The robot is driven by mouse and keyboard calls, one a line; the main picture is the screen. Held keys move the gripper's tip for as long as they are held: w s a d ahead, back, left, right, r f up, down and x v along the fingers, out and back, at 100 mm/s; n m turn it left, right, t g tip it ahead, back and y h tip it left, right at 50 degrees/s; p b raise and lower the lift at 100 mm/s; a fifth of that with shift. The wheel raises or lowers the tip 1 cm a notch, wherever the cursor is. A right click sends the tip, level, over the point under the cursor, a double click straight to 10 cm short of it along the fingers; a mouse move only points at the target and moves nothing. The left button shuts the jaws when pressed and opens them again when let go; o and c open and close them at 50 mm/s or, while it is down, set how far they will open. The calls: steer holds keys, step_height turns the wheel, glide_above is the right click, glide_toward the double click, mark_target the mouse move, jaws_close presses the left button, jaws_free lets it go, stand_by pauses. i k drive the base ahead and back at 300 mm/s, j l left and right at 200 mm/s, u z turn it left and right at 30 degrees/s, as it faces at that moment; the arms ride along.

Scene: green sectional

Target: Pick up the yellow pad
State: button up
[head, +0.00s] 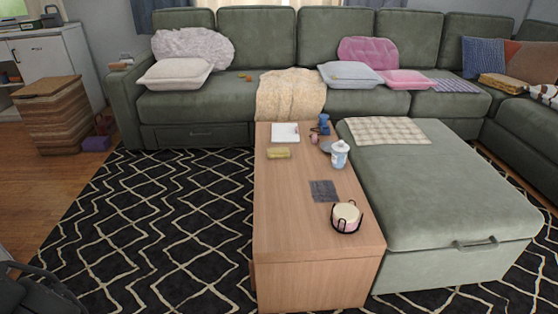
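The yellow pad (278,153) is a small pale yellow block lying flat on the wooden coffee table (290,220), near its left edge toward the far end. A white sheet or notepad (285,132) lies just behind it. A dark part, probably my gripper (38,290), shows cut off at the bottom left corner. It is far from the pad, and its fingers cannot be made out clearly.
A green ottoman (440,190) stands close on the right. Patterned rug (160,220) lies open on the left.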

mark_target(273, 152)
steer(key=k+z, duration=0.1)
steer(key=z, duration=0.25)
steer(key=k+z, duration=0.1)
steer(key=z, duration=0.25)
steer(key=l+z, duration=0.1)
steer(key=z, duration=0.2)
steer(key=i+j+z, duration=0.1)
steer(key=j+z, duration=0.2)
steer(key=z, duration=0.15)
steer(key=j+z, duration=0.3)
steer(key=z, duration=0.15)
steer(key=i+j, duration=0.1)
steer(key=j, duration=1.75)
steer(key=i+j, duration=0.15)
steer(key=j, duration=0.75)
steer(key=i+j, duration=0.1)
steer(key=j, duration=0.8)
